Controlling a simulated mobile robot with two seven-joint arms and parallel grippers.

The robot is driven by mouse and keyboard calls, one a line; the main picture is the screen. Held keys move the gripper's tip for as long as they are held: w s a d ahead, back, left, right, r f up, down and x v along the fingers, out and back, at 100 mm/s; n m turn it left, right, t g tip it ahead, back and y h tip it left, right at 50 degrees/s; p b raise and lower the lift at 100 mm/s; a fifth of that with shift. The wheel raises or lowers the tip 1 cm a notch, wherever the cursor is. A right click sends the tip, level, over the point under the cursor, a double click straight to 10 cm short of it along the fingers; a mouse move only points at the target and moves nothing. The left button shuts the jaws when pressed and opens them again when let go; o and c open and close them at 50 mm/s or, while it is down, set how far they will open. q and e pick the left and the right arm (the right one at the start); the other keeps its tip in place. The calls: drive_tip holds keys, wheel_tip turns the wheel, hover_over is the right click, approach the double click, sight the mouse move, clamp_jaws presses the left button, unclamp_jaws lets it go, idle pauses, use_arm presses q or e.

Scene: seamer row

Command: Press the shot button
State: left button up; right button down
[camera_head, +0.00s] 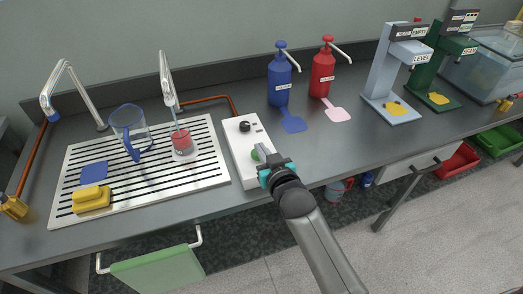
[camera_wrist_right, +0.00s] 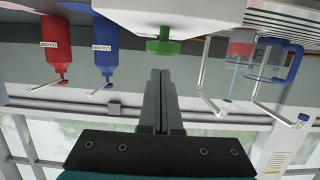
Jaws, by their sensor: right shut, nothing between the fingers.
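The white control box (camera_head: 244,150) lies on the counter just right of the drain board. It carries a black knob (camera_head: 245,126) and a green button (camera_head: 255,155) near its front end. In the right wrist view, which looks upside down, the green button (camera_wrist_right: 163,46) stands out from the white box (camera_wrist_right: 190,14). My right gripper (camera_head: 263,153) is shut and empty, right at the button. My left gripper is not in view.
The drain board (camera_head: 205,180) holds a clear jug (camera_head: 128,125), a cup with red contents (camera_head: 181,143) and yellow sponges (camera_head: 91,199). Blue (camera_head: 279,80) and red (camera_head: 322,75) pump bottles stand behind. Blue-grey (camera_head: 384,80) and green stands are at right.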

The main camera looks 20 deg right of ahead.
drive_tip(key=shift+r+p, duration=0.45)
drive_tip(key=shift+r, duration=0.4)
use_arm(q)
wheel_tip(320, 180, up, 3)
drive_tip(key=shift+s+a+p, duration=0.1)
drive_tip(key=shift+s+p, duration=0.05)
drive_tip(key=shift+p, duration=0.45)
use_arm(e)
drive_tip(key=v, duration=0.9)
drive_tip(key=shift+s+f, duration=0.2)
drive_tip(key=shift+s, duration=0.3)
drive_tip(key=shift+f, duration=0.15)
